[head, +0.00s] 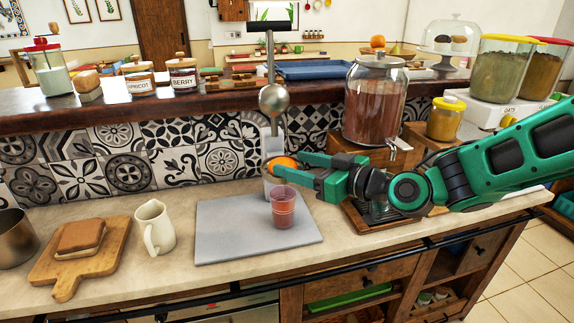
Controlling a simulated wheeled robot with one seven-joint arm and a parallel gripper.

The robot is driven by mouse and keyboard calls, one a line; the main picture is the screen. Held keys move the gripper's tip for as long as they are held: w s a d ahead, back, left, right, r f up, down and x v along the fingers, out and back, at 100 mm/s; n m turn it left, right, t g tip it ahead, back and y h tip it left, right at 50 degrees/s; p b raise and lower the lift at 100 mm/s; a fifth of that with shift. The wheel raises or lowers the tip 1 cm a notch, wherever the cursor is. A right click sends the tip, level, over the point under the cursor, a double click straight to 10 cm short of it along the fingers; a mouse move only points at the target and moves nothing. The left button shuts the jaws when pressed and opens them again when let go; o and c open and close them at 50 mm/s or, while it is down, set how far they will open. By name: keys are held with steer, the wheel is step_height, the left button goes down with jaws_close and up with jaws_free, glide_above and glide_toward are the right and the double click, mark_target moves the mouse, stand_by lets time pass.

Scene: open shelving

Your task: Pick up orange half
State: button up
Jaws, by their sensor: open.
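The orange half (284,161) shows as a small orange shape at the metal juicer press (273,140), in the middle of the head view. My gripper (290,164) reaches in from the right with its two green fingers spread apart. The orange half is at the fingertips, partly covered by the nearer finger. I cannot tell whether either finger touches it, or exactly what it rests on.
A glass of reddish drink (283,207) stands on a grey board (225,229) just below my gripper. A large drink dispenser (374,105) stands behind my arm. A white pitcher (154,228) and a wooden board (112,238) are to the left.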

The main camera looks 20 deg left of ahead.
steer(key=shift+x, duration=0.85)
steer(key=c, duration=0.8)
steer(key=shift+r, duration=0.2)
